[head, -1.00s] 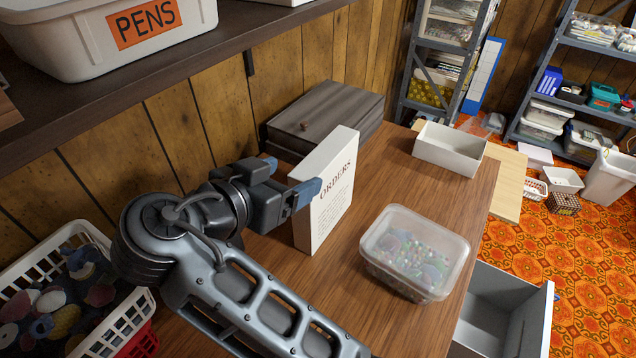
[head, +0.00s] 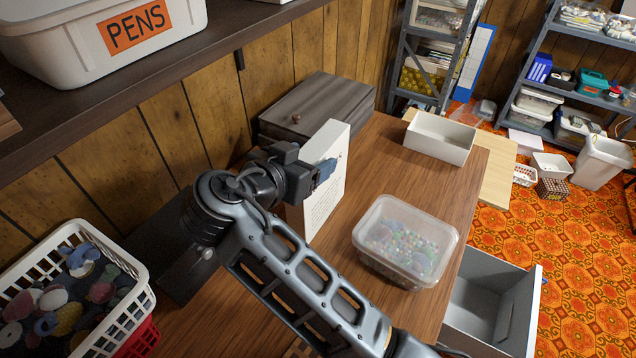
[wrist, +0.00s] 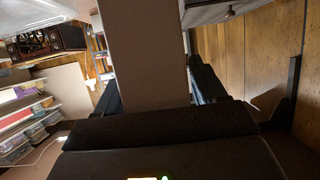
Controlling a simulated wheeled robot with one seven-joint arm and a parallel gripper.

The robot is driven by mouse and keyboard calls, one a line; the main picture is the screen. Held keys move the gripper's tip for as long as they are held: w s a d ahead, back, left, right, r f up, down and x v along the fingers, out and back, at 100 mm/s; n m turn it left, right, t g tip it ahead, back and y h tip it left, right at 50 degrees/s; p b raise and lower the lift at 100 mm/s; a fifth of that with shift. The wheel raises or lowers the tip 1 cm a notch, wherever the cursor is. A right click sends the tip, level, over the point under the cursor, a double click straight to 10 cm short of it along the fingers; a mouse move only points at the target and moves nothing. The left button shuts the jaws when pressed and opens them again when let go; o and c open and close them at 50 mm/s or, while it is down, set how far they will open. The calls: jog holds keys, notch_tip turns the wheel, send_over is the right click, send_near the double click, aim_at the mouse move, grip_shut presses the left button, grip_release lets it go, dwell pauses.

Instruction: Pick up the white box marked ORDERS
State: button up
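The white box marked ORDERS (head: 334,191) stands upright on the wooden table in the head view. Its lettering is mostly hidden behind my gripper, with small text lines showing below. My gripper (head: 314,165) reaches in from the left at its upper part. One blue fingertip lies in front of the printed face; the other is hidden behind the box. In the wrist view the box (wrist: 150,55) comes down between the two fingers of my gripper (wrist: 157,88), close to both. A narrow gap seems to show beside the right finger; contact is not clear.
A clear lidded tub (head: 405,243) stands right of the box. A dark wooden case (head: 330,105) is behind it, and an open white tray (head: 440,138) stands farther back. A shelf with a PENS bin (head: 100,35) overhangs the left. A white basket (head: 75,290) sits lower left.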

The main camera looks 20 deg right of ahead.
grip_shut()
dwell(0.4)
jog(key=shift+r, duration=0.1)
